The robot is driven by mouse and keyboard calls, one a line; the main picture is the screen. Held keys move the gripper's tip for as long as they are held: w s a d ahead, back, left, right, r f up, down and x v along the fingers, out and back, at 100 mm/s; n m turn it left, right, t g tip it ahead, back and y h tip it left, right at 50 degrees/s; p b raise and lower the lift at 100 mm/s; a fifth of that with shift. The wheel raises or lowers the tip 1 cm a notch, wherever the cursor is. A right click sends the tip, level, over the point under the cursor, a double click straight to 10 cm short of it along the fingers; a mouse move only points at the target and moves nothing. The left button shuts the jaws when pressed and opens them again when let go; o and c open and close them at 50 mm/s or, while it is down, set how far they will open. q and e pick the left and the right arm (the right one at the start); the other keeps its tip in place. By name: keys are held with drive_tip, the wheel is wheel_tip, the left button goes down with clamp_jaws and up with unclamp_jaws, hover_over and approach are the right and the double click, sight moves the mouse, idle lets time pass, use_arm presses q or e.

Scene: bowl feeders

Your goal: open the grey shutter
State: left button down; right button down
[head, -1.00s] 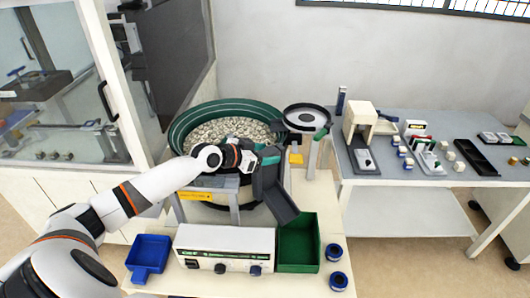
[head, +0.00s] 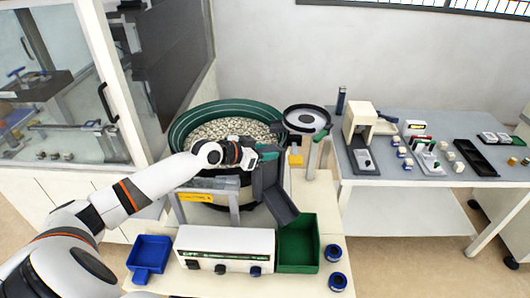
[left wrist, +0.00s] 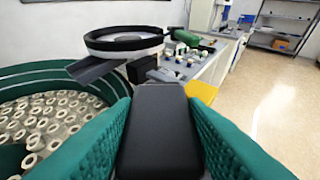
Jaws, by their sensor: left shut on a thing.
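The grey shutter (head: 265,176) is at the outlet of the large green bowl feeder, above a dark grey chute (head: 282,206). My left gripper (head: 262,153) is at the shutter's top, beside the bowl's right rim. In the left wrist view, the green finger pads of my left gripper (left wrist: 160,108) are on either side of a dark grey block, the upper part of the shutter (left wrist: 160,135), and are shut on it. The fingers partly hide the shutter in the head view. My right gripper is not in view.
The green bowl (head: 180,122) holds many small pale ring-shaped parts. A smaller black-rimmed bowl (head: 306,118) stands to the right. A white control box (head: 225,247), a green bin (head: 298,242) and a blue tray (head: 149,254) are in front. A glass cabinet (head: 60,90) stands at left.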

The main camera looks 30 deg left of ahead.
use_arm(q)
wheel_tip(320, 180, up, 3)
drive_tip(key=shift+f, duration=0.35)
drive_tip(key=c, duration=0.9)
unclamp_jaws()
drive_tip(key=shift+f, duration=0.15)
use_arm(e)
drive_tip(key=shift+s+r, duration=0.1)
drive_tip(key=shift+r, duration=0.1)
use_arm(q)
drive_tip(key=shift+s, duration=0.1)
drive_tip(key=shift+v, duration=5.9)
